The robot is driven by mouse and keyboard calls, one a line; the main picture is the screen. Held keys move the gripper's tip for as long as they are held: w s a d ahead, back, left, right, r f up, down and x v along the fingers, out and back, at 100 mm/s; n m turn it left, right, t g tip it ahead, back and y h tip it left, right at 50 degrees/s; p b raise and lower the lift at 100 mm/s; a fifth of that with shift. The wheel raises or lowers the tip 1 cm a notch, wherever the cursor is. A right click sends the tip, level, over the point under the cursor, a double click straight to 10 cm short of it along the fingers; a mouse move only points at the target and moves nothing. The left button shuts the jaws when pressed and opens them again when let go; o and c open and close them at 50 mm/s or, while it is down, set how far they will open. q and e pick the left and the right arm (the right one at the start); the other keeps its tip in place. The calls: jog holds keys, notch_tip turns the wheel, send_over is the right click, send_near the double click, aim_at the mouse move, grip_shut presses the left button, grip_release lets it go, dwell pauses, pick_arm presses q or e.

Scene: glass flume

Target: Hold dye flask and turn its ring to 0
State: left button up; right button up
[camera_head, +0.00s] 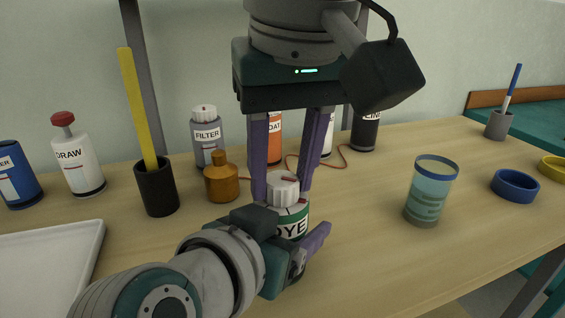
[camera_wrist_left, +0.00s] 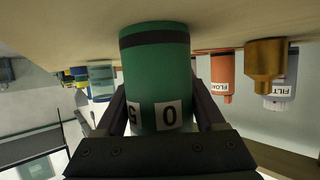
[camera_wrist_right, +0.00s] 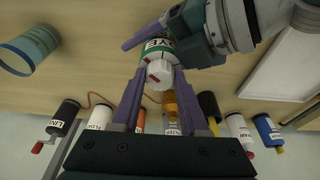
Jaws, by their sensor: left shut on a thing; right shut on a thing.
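The dye flask (camera_head: 292,222) stands at the middle of the table, with a green body, a DYE label and a white ring (camera_head: 283,186) on top with a red mark. My left gripper (camera_wrist_left: 160,100) is shut on the green body (camera_wrist_left: 155,72) from the side; a white band with dark characters shows there. My right gripper (camera_head: 283,192) comes from above, its purple fingers on either side of the white ring, shut on it. The ring and its red marks also show in the right wrist view (camera_wrist_right: 159,72). My left wrist hides the flask's lower part in the head view.
An amber bottle (camera_head: 221,183) and a black cup (camera_head: 157,190) with a yellow rod stand left of the flask. Labelled bottles, including FILTER (camera_head: 207,135), line the back. A teal-tinted glass (camera_head: 431,192) and a blue ring (camera_head: 515,186) are at right. A white tray (camera_head: 50,262) lies front left.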

jog(key=shift+c, duration=1)
jog(key=m+h, duration=0.1)
jog(key=m, duration=0.4)
jog(key=shift+a+m, duration=0.15)
jog(key=shift+m, duration=0.15)
jog(key=m+h, duration=0.1)
jog(key=m, duration=0.3)
jog(key=o, duration=0.8)
